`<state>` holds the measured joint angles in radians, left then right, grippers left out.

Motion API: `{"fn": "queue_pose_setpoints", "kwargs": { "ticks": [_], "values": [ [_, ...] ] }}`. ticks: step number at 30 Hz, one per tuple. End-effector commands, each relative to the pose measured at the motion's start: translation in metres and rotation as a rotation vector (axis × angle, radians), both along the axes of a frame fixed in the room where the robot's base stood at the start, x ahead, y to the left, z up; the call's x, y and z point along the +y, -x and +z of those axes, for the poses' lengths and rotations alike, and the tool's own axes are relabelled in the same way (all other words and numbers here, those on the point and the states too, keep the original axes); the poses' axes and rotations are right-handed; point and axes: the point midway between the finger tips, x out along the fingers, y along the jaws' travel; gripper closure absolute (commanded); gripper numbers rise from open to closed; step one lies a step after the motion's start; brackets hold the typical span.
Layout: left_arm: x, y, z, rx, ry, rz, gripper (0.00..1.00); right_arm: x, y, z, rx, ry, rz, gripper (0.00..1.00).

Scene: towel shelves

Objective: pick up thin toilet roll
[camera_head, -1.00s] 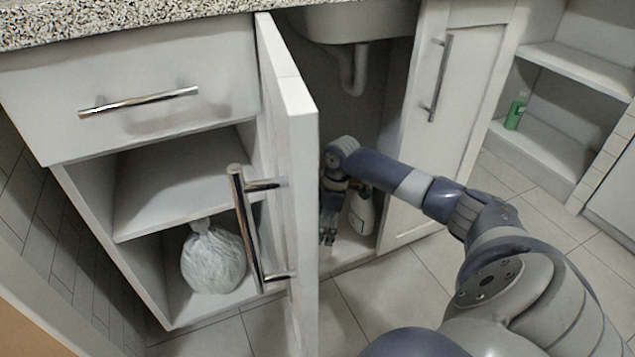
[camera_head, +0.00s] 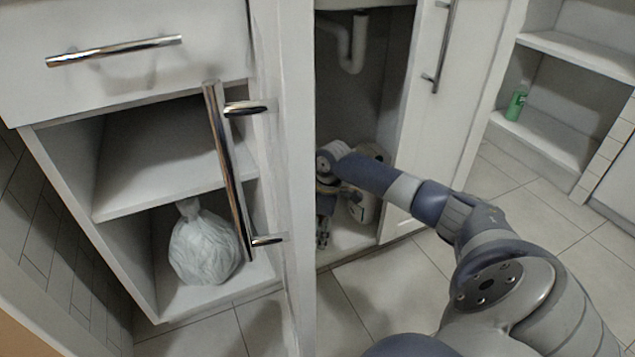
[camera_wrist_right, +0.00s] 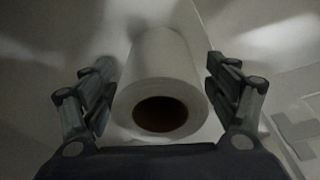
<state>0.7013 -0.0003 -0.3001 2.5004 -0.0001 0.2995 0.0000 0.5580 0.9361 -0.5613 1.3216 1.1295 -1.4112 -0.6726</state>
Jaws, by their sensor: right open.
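A white toilet roll (camera_wrist_right: 165,75) with a dark brown core hole lies between the two fingers of my right gripper (camera_wrist_right: 162,66) in the right wrist view. The fingers stand open on either side of it, with a small gap at each side. In the head view my right gripper (camera_head: 323,232) points down inside the open cabinet under the sink, partly hidden by the open door. I cannot make out the roll in the head view. My left gripper is not in view.
The open cabinet door (camera_head: 285,180) stands just left of my right gripper. A tied white bag (camera_head: 203,245) sits on the left lower shelf. A green bottle (camera_head: 515,104) stands right.

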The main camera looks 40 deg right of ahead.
Motion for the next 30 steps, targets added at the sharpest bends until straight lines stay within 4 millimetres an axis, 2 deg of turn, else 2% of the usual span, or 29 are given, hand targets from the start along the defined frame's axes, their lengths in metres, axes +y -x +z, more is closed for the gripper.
{"fn": "queue_pose_setpoints", "kwargs": {
  "ticks": [6, 12, 13, 23, 30],
  "values": [
    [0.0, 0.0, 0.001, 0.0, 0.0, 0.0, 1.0, 0.0, 0.0, 0.001, 0.0, 0.0, 0.0, 0.22],
    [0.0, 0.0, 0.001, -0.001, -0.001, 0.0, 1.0, 0.0, 0.0, 0.001, 0.0, 0.0, 0.0, 0.67],
    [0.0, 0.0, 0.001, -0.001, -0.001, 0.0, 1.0, 0.0, 0.0, 0.001, 0.0, 0.0, 0.0, 0.69],
    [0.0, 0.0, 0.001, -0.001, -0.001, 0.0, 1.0, 0.0, 0.0, 0.001, 0.0, 0.0, 0.0, 0.69],
    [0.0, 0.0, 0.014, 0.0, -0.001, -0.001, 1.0, 0.0, 0.0, 0.014, -0.001, -0.001, 0.0, 0.69]
  ]
}}
